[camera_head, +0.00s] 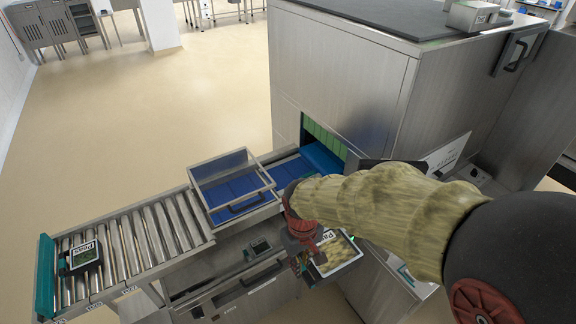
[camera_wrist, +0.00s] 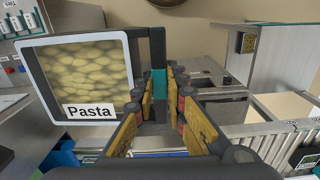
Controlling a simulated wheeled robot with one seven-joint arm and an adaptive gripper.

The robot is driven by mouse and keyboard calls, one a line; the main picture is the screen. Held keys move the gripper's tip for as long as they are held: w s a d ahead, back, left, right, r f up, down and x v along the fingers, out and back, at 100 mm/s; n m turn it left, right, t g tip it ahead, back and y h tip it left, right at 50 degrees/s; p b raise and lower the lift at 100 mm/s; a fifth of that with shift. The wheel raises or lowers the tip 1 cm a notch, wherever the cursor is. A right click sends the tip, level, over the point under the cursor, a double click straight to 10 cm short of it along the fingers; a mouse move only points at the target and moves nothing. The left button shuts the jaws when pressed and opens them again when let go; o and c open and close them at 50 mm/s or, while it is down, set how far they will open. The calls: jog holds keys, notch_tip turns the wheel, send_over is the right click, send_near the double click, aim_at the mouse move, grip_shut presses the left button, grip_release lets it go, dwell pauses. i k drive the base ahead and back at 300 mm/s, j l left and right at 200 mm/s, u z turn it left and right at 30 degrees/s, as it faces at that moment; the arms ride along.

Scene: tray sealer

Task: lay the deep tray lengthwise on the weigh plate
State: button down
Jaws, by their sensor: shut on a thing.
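My gripper (camera_head: 308,250) is shut on a black-walled tray (camera_head: 338,254) with a white rim, a "Pasta" label and pale food under its top. In the wrist view the tray (camera_wrist: 85,75) hangs to the left of the fingers, its labelled top facing the camera. My fingertips (camera_wrist: 160,88) pinch its dark side at the right edge. In the head view the tray is in the air by the front of the machine, partly hidden by my gripper and arm. I cannot make out the weigh plate for certain.
A roller conveyor (camera_head: 133,243) runs left, with another dark labelled tray (camera_head: 84,255) on it. A clear guard with a handle (camera_head: 238,184) covers a blue belt that enters the large steel machine (camera_head: 335,75). A small display unit (camera_head: 259,247) sits in front.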

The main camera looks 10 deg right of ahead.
aim_at(287, 172)
jog(key=i, duration=1.4)
